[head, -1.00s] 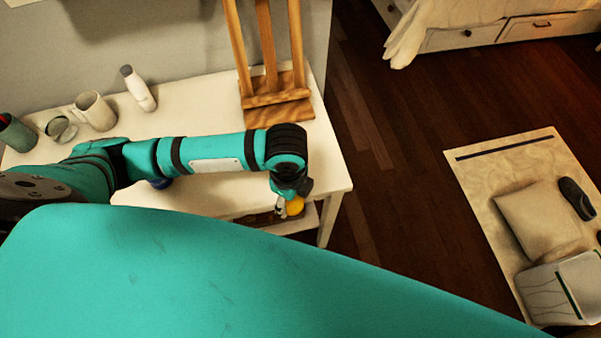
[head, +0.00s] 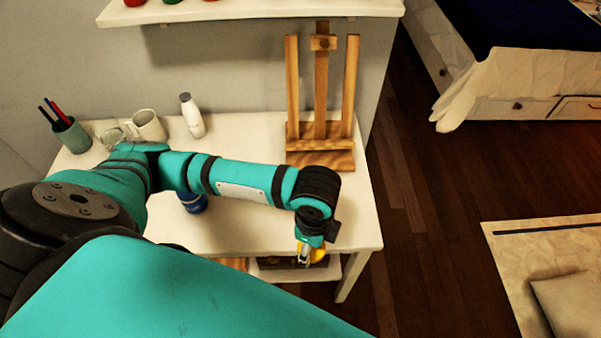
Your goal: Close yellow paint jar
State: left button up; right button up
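A small yellow item (head: 320,254), seemingly the yellow paint jar or its lid, shows at my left gripper (head: 304,256), by the table's front edge near the right corner. It is too small and too covered to tell which part it is, or whether a lid is on it. The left gripper points down with the yellow right beside its fingers. I cannot tell whether the fingers are closed on it. My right gripper is out of view.
A blue jar (head: 194,203) stands on the white table (head: 240,228) behind my arm. A wooden easel (head: 320,130), white bottle (head: 192,115), white mug (head: 148,125), glass (head: 112,136) and pen cup (head: 71,135) stand farther back. A wall shelf (head: 250,10) hangs above.

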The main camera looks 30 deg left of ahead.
pick_arm(q)
jog(key=w+a+r+n, duration=0.2)
jog(key=r+n, duration=0.5)
jog(key=n, duration=0.1)
jog(key=w+a+r+n, duration=0.2)
jog(key=w+r+n, duration=0.1)
jog(key=r+n, duration=0.4)
jog(key=shift+w+a+n, duration=0.25)
jog(key=shift+a+n, duration=0.15)
jog(key=shift+n, duration=0.3)
jog(key=shift+r, duration=0.1)
